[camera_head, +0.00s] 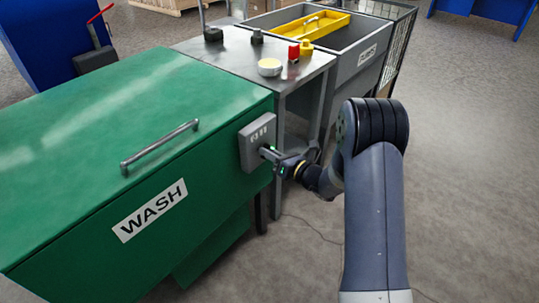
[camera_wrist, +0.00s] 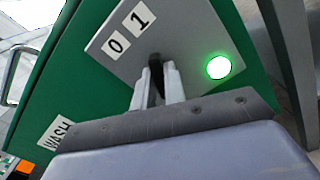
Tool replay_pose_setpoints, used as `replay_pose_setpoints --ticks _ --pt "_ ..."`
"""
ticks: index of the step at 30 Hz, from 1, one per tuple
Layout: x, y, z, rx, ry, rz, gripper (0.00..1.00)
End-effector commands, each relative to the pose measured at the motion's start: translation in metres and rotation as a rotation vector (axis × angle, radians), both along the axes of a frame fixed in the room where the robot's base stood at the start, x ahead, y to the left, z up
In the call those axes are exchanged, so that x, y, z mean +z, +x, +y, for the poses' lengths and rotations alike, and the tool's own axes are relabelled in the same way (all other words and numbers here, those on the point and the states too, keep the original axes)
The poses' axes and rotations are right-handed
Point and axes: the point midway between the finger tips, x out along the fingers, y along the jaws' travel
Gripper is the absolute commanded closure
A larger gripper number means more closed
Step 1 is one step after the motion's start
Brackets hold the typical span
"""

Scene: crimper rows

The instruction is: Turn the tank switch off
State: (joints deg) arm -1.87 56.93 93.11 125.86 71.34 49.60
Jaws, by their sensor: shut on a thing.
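The green wash tank (camera_head: 170,200) stands at the left in the head view, with a white WASH label on its front. A grey switch box (camera_head: 258,141) is fixed at the right end of its front. In the wrist view the switch plate (camera_wrist: 195,40) has 0 and 1 labels and a lit green lamp (camera_wrist: 219,67). My gripper (camera_head: 272,156) is at the box's lower part. In the wrist view its fingers (camera_wrist: 158,85) are shut on the dark switch lever (camera_wrist: 156,66). The lever is mostly hidden between the fingers, and its exact setting is hard to tell.
The tank lid has a metal handle (camera_head: 160,146). A metal table (camera_head: 240,58) with several small items stands beside the tank. Beyond it is a grey RINSE-like labelled tank (camera_head: 358,62) with a yellow tray (camera_head: 300,25). The floor at the right is open.

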Motion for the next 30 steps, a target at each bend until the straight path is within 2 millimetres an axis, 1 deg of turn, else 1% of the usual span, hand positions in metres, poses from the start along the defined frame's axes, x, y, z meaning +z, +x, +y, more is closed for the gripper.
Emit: replay_pose_setpoints --ticks 1,13,24,30 --pt "-0.0032 0.0 0.0 0.0 -0.015 -0.021 1.0" --pt "-0.0062 -0.0006 0.0005 0.0 -0.225 -0.292 1.0" --pt "-0.0061 -0.0012 0.0008 -0.001 -0.432 -0.557 1.0" --pt "-0.0046 -0.0016 0.0011 0.0 -0.518 -0.666 1.0"
